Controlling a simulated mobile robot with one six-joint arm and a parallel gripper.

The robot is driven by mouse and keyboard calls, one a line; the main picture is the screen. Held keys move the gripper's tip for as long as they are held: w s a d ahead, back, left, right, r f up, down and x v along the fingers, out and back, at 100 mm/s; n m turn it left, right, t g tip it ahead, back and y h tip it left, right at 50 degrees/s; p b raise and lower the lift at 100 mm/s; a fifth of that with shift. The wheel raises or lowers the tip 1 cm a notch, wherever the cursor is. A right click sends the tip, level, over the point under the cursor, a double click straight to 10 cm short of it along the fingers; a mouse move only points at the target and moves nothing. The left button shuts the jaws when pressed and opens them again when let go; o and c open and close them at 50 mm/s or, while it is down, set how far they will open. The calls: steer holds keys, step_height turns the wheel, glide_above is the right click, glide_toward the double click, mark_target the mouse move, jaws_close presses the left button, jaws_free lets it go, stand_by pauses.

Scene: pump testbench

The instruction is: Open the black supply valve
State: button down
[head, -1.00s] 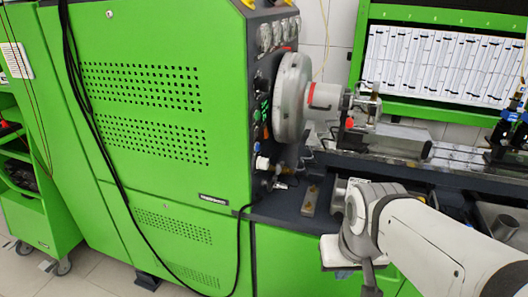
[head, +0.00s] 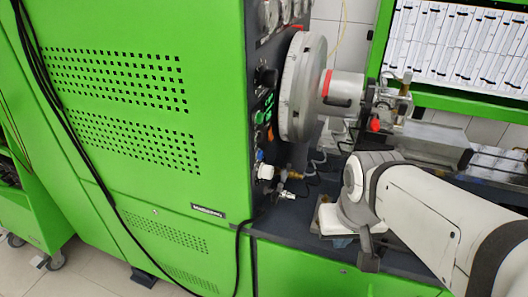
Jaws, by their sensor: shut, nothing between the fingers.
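A black knob (head: 265,77) sticks out of the dark control panel on the side of the green test bench, left of the large grey disc. It looks like the black supply valve, but no label is readable. Small metal fittings (head: 285,191) sit lower on the same panel. My arm reaches in from the lower right and folds at a grey joint. The dark, narrow end below it looks like my gripper (head: 369,262); it appears shut and empty, with its fingertips hard to make out. It is right of and below the knob in the picture, apart from it.
The large grey disc (head: 303,86) and its shaft housing stand right of the panel. Green and white buttons (head: 263,116) lie below the knob. A black cable (head: 237,250) hangs down the bench front. The dark bench ledge (head: 283,221) lies below the panel.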

steer(key=w+a+f+n+t+h+b, duration=0.1)
steer(key=w+f+n+h+b, duration=0.25)
steer(key=f+b, duration=0.3)
steer(key=w+a+f+n+t+h+b, duration=0.1)
steer(key=w+a+f+n+h+b, duration=0.1)
steer(key=f+n+h+b, duration=0.45)
steer(key=w+a+r+n+t+y+b, duration=0.1)
steer(key=w+a+r+t+b, duration=0.1)
steer(key=a+t+b, duration=0.3)
steer(key=w+a+r+n+t+y+b, duration=0.1)
steer(key=a+t+b, duration=0.4)
steer(key=a, duration=0.7)
steer(key=shift+w+r+n+t+y, duration=0.4)
steer(key=shift+r+t, duration=0.1)
steer(key=shift+t, duration=0.5)
steer(key=shift+d, duration=0.1)
steer(key=b+x, duration=0.1)
steer(key=x, duration=0.9)
